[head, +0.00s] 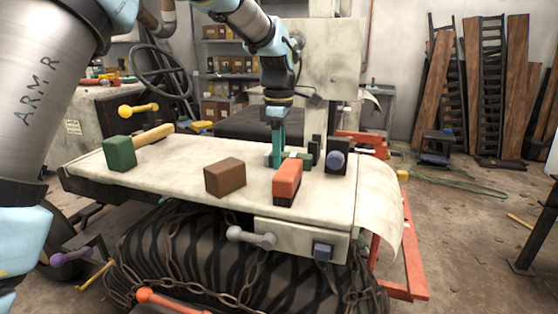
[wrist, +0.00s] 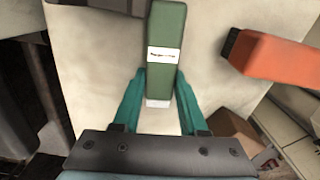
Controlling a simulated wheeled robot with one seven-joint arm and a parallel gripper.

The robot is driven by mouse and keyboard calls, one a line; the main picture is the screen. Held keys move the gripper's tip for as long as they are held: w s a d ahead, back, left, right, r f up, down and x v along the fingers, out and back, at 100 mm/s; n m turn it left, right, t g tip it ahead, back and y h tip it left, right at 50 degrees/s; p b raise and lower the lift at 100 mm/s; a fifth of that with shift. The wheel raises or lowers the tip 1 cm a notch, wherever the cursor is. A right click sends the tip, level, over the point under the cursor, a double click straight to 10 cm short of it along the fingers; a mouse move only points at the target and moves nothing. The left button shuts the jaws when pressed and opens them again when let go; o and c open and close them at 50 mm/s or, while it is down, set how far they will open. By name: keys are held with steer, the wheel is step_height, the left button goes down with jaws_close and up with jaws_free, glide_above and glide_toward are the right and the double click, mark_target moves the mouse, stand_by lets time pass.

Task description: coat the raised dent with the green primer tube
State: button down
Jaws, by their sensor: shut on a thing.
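The green primer tube (wrist: 166,28) has a white label and a white end, and shows in the wrist view. My gripper (wrist: 161,78) has its two teal fingers against the sides of the tube near its white end, shut on it. In the head view my gripper (head: 277,162) points down at the back of the pale bench top, behind the orange-red block. The tube is mostly hidden there by the fingers and nearby blocks. I cannot make out the raised dent in either view.
The pale bench top (head: 165,163) holds an orange-red block (head: 288,180), a brown block (head: 224,177) and a green-headed mallet (head: 119,153). A dark block with a blue knob (head: 336,161) stands right of my gripper. The bench top's front left is clear.

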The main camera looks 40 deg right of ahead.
stand_by(0.3)
step_height(320, 180, up, 10)
steer(key=shift+r+b, duration=0.1)
steer(key=shift+b, duration=1)
steer(key=c, duration=1.1)
jaws_free()
jaws_close()
